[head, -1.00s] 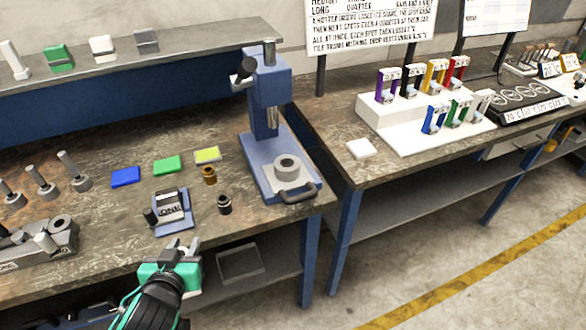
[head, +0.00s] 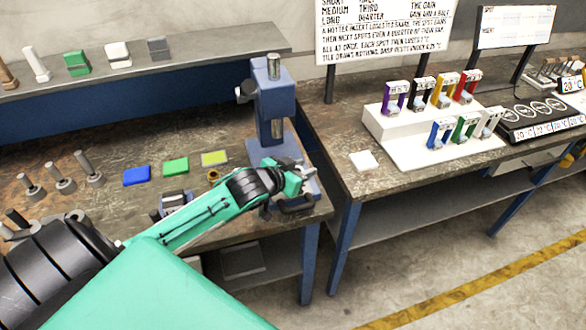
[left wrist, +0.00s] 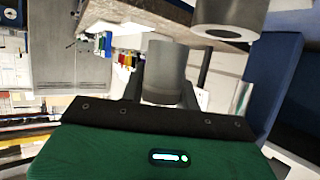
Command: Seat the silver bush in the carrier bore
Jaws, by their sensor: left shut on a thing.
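The silver bush (left wrist: 166,72) is a plain grey cylinder between the fingers of my left gripper (left wrist: 162,95) in the left wrist view. The gripper is shut on it. In the head view my left gripper (head: 304,180) is at the blue press (head: 272,95), over its base and in front of its column. The carrier (left wrist: 228,14), a grey cylinder with a dark bore, shows at the top of the upside-down left wrist view. The bush is apart from it, off to one side. In the head view the gripper mostly hides the carrier. My right gripper is not in view.
The press ram (head: 277,130) hangs close behind my gripper. Blue (head: 137,175), green (head: 176,166) and yellow-green (head: 214,158) blocks lie on the bench left of the press. My left arm covers much of the bench front. A second bench (head: 330,120) stands to the right.

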